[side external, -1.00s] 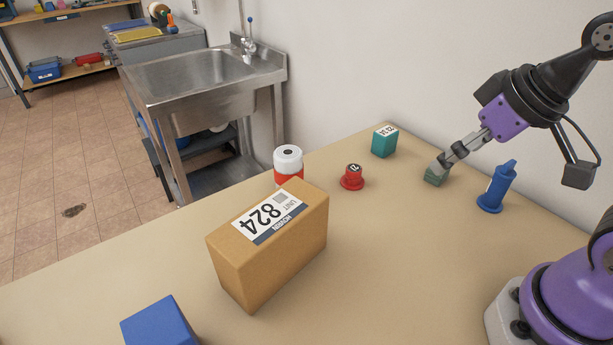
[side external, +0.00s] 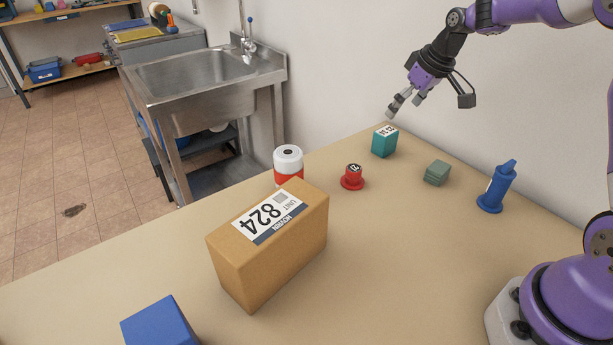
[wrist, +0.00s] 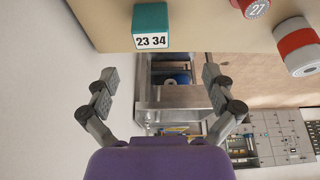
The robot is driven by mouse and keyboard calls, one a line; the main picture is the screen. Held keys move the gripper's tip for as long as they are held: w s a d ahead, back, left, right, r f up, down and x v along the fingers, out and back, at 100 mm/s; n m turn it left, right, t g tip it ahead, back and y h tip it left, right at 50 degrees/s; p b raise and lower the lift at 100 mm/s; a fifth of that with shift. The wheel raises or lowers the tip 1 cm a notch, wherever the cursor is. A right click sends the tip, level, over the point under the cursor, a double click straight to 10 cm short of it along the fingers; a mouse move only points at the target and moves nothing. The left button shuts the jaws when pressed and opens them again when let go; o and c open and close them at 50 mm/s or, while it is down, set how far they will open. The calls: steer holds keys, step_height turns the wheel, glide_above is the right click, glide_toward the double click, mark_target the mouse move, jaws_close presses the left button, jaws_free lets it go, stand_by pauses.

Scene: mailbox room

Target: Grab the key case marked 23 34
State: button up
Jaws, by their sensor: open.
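The teal key case (side external: 384,143) stands upright on the table near its back edge, close to the wall. Its white label reads 23 34 in the wrist view (wrist: 151,27). My gripper (side external: 392,110) is open and empty, in the air above and just behind the key case. In the wrist view the two fingers (wrist: 157,80) are spread wide, with the key case beyond them near the top of the picture. Nothing touches the key case.
A grey-green block (side external: 437,173) and a blue bottle-like item (side external: 497,187) stand to the right. A red knob-shaped piece marked 27 (side external: 353,177), a white-and-red canister (side external: 288,164) and a cardboard box (side external: 268,250) stand to the left. A blue box (side external: 158,325) is at the front.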

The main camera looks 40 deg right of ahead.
mark_target(390, 132)
steer(key=x, duration=0.3)
steer(key=d+x, duration=0.1)
steer(key=x, duration=0.2)
steer(key=shift+d+f, duration=0.1)
steer(key=shift+d, duration=0.1)
steer(key=x, duration=0.5)
steer(key=shift+f, duration=0.4)
steer(key=c, duration=1.3)
